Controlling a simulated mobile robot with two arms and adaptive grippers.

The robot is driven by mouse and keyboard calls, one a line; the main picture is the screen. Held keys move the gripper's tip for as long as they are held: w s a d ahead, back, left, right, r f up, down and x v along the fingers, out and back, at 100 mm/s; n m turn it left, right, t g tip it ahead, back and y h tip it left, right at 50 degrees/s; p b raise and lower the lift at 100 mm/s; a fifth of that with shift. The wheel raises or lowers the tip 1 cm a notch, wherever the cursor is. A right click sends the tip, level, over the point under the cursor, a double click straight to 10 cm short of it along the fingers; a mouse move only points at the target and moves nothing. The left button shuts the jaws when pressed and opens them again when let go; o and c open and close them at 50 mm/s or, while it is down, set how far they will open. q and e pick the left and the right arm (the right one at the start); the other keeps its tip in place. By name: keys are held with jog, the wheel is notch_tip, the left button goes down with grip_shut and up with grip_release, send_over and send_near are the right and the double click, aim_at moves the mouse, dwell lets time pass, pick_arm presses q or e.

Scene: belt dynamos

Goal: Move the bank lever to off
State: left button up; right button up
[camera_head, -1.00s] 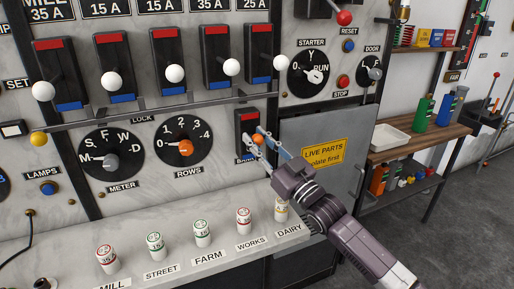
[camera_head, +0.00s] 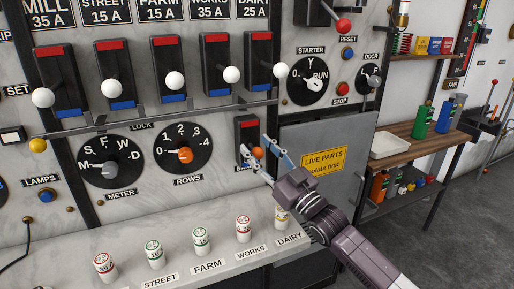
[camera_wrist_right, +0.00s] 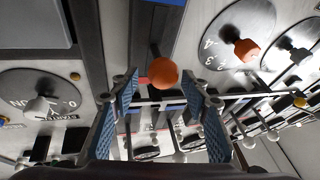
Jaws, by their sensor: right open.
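The bank lever's switch plate (camera_head: 247,128) is black, with red at the top and blue at the bottom, on the marble panel. The lever's orange ball knob (camera_head: 257,152) stands out in front of its lower part. The knob also shows in the right wrist view (camera_wrist_right: 164,73). My right gripper (camera_head: 254,145) is open, with a blue-padded finger on either side of the knob. In the right wrist view the knob is between and beyond the fingertips (camera_wrist_right: 165,87), and I cannot tell whether they touch it. The label under the switch is partly hidden. My left gripper is out of view.
White-knobbed levers (camera_head: 174,85) stand in a row above a lock bar (camera_head: 165,115). The rows dial (camera_head: 183,148) is left of the bank switch. Fuses (camera_head: 200,239) stand on the ledge below. A "live parts" door (camera_head: 325,160) is to the right.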

jog(key=v, duration=1.1)
jog(key=shift+s, duration=0.2)
jog(key=shift+d, duration=0.1)
